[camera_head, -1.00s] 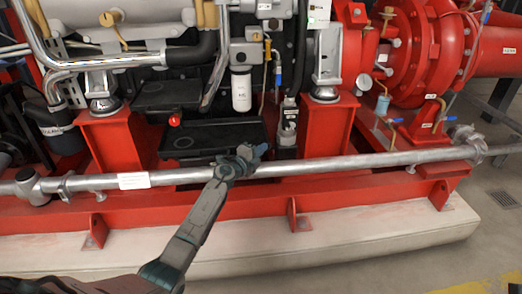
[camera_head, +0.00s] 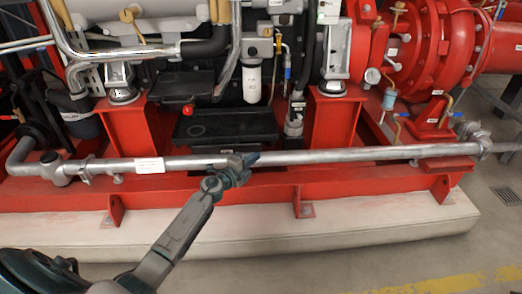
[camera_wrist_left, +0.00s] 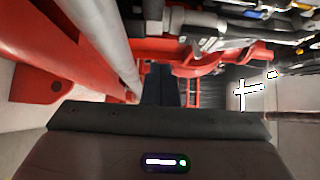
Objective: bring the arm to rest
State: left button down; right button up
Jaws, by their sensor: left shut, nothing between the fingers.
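My left arm comes in from the lower left of the head view. Its gripper (camera_head: 247,160) is small and dark there, in front of the long grey pipe (camera_head: 330,156) and the black tray behind it. I cannot tell from the head view whether it touches the pipe. In the left wrist view the dark fingers (camera_wrist_left: 160,85) are together with nothing between them. The pipe also shows there (camera_wrist_left: 108,40), to the left of the fingers. My right gripper is in neither view.
The red pump frame (camera_head: 350,185) stands on a pale plinth (camera_head: 350,217). Black trays (camera_head: 225,128), a white filter (camera_head: 252,84) and a red pump housing (camera_head: 432,50) lie behind the pipe. The grey floor (camera_head: 400,270) in front is clear, with a yellow stripe (camera_head: 440,285).

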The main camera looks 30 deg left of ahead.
pick_arm(q)
jog(key=shift+s, duration=0.45)
